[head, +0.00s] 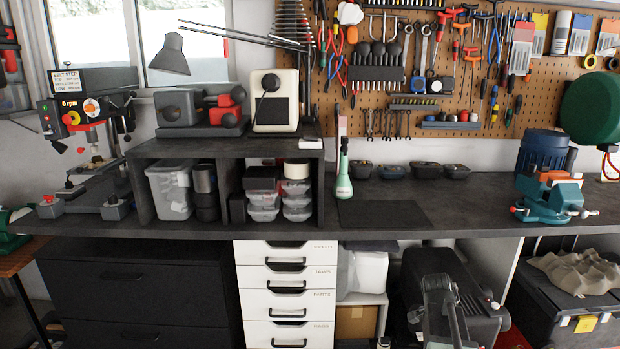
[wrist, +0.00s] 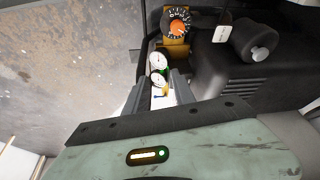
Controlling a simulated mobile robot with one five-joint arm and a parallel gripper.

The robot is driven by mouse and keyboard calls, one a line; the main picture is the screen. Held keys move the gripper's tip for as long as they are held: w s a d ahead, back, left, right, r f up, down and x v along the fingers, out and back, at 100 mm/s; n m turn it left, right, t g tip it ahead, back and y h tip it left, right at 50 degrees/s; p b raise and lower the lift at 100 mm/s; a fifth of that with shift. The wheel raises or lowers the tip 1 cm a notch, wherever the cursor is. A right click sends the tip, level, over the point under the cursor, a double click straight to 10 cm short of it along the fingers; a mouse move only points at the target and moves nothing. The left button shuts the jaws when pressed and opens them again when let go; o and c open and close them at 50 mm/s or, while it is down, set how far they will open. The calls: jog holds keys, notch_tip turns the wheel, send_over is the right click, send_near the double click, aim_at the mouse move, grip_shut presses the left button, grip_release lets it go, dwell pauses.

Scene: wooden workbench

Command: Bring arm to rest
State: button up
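My arm shows in the head view as grey links low in front of the bench, right of the white drawers. My gripper cannot be made out clearly there. In the wrist view my gripper (wrist: 160,88) points at a dark machine (wrist: 247,68) with round gauges. Its two dark fingers stand apart, and gauges and a small white patch show between them. Nothing appears held. The grey-green gripper housing with a small lit display fills the bottom of that view.
The dark workbench (head: 470,200) runs across the head view, with a green bottle (head: 343,178), small bowls and a teal vise (head: 550,197) on it. Below are white drawers (head: 288,292), black cabinets and a black case (head: 565,300). The black machine (head: 480,312) stands close to my arm.

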jog(key=s+a+f+n+y+b, duration=0.3)
jog(key=a+n, duration=0.5)
jog(key=a, duration=0.6)
jog(key=s+a+f+n+y+b, duration=0.1)
jog(key=s+a+f+n+b, duration=0.2)
jog(key=a+n, duration=0.75)
jog(key=a+r+m+p, duration=0.1)
jog(key=a+r+p, duration=0.1)
jog(key=r+p, duration=0.7)
jog(key=a+r+m+p, duration=0.1)
jog(key=r+p, duration=0.9)
jog(key=p, duration=0.2)
jog(key=shift+a+g, duration=0.4)
jog(key=shift+w, duration=0.1)
